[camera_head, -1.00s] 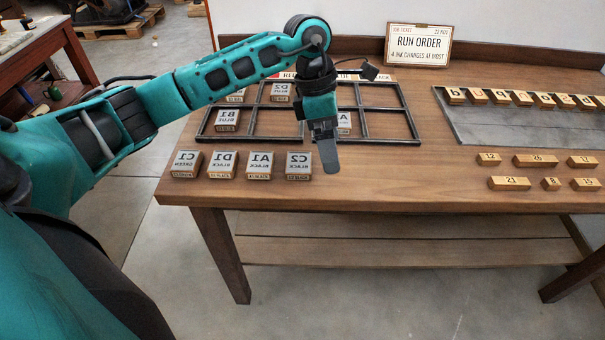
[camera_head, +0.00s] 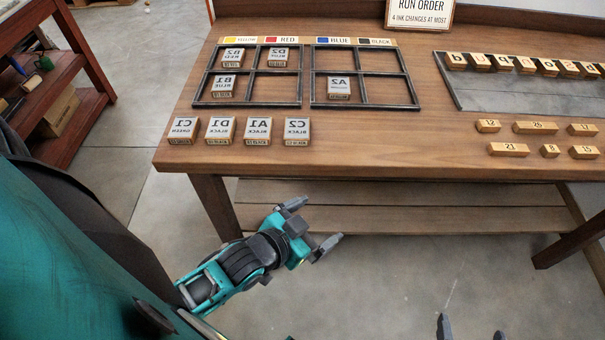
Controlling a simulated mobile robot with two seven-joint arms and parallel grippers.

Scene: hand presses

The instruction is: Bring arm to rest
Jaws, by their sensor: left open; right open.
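My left gripper (camera_head: 320,222) is open and empty. It hangs in front of the wooden table (camera_head: 420,132), lower than the tabletop in the picture and apart from the blocks. My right gripper (camera_head: 471,329) shows only its fingertips at the bottom edge; they are apart with nothing between them. On the table's left part, a black-framed rack (camera_head: 307,104) holds blocks B2 (camera_head: 232,58), D2 (camera_head: 278,57), B1 (camera_head: 223,87) and A2 (camera_head: 339,88). Blocks C1 (camera_head: 183,130), D1 (camera_head: 220,130), A1 (camera_head: 257,131) and C2 (camera_head: 297,132) stand in a row in front of it.
A metal tray (camera_head: 500,92) with a row of letter blocks lies at the right. Several numbered wooden blocks (camera_head: 535,128) lie before it. A RUN ORDER card (camera_head: 420,10) stands at the back. A lower shelf (camera_head: 400,208) spans under the tabletop. Floor in front is clear.

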